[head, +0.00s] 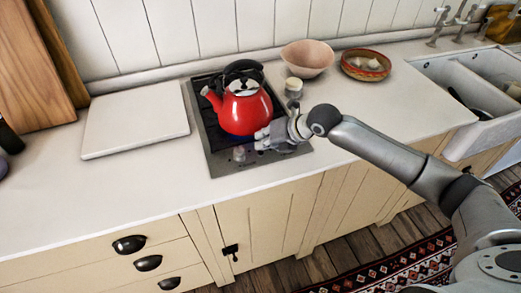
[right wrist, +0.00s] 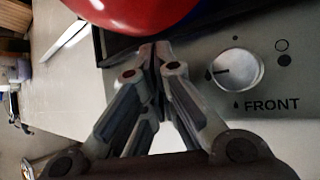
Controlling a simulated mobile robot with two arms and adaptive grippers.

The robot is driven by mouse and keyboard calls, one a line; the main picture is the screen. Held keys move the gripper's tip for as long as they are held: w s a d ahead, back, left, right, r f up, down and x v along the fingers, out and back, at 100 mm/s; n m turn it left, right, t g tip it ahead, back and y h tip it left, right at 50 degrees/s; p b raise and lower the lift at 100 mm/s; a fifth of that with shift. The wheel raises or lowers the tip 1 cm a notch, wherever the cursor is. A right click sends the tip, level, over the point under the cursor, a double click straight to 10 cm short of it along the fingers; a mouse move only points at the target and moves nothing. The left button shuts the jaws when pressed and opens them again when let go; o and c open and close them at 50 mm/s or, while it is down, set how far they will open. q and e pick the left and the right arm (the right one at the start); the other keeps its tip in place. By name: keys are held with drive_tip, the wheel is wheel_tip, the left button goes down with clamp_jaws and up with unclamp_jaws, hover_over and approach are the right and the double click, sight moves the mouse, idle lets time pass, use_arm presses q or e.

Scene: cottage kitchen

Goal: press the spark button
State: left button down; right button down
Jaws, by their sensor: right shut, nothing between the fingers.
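The hob (head: 222,165) is set in the white worktop, with a grey control panel along its front edge. A round silver knob (right wrist: 237,70) is on the panel, with "FRONT" printed beside it. A knob also shows in the head view, left of my gripper. I cannot make out the spark button in either view; my gripper covers part of the panel. My right gripper (head: 262,138) is shut and empty, low over the panel. In the right wrist view its closed fingertips (right wrist: 154,50) are left of the knob, apart from it. My left gripper is not in view.
A red kettle (head: 243,110) stands on the hob, close behind my right gripper. A white board (head: 136,118) lies to the left. A small jar (head: 293,87), a pink bowl (head: 307,57) and a patterned bowl (head: 366,65) stand behind and to the right.

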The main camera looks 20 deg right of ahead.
sight(263, 152)
wheel_tip(263, 152, up, 6)
drive_tip(key=p, duration=0.5)
idle(0.4)
idle(0.3)
